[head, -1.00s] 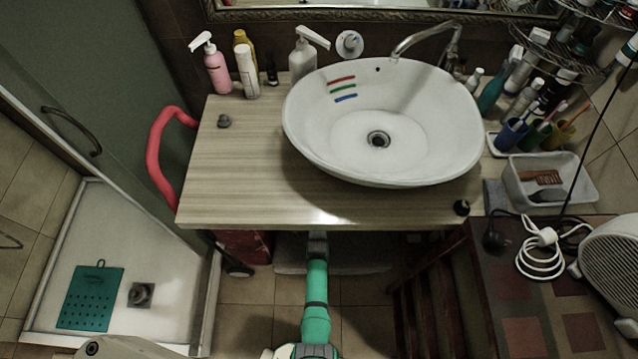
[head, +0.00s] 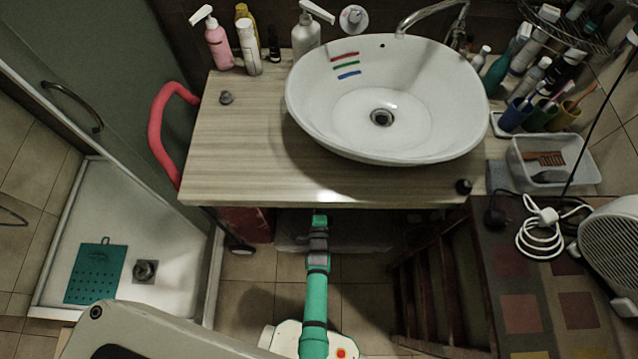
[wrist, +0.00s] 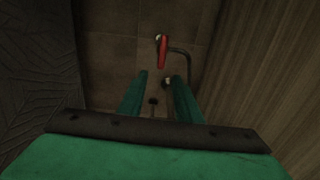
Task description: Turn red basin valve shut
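A small red valve handle (wrist: 162,51) shows in the upper middle of the wrist view, with a pale fitting at its top and a dark bent pipe (wrist: 183,52) beside it. My gripper (wrist: 158,78) is open, its two green fingers apart with nothing between them. The handle appears beyond the fingertips, roughly in line with the gap, and apart from them. In the head view my green arm reaches under the counter, whose edge hides my fingertips. The valve is hidden there too. The white basin (head: 350,140) stands on the wooden counter (head: 235,150).
Bottles, including a pink one (head: 218,48), stand at the counter's back left. A dark wooden rack (head: 445,285) stands right of my arm under the counter. A red-brown object (head: 245,222) is at the left. A side table with a white cable (head: 540,240) is at the right.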

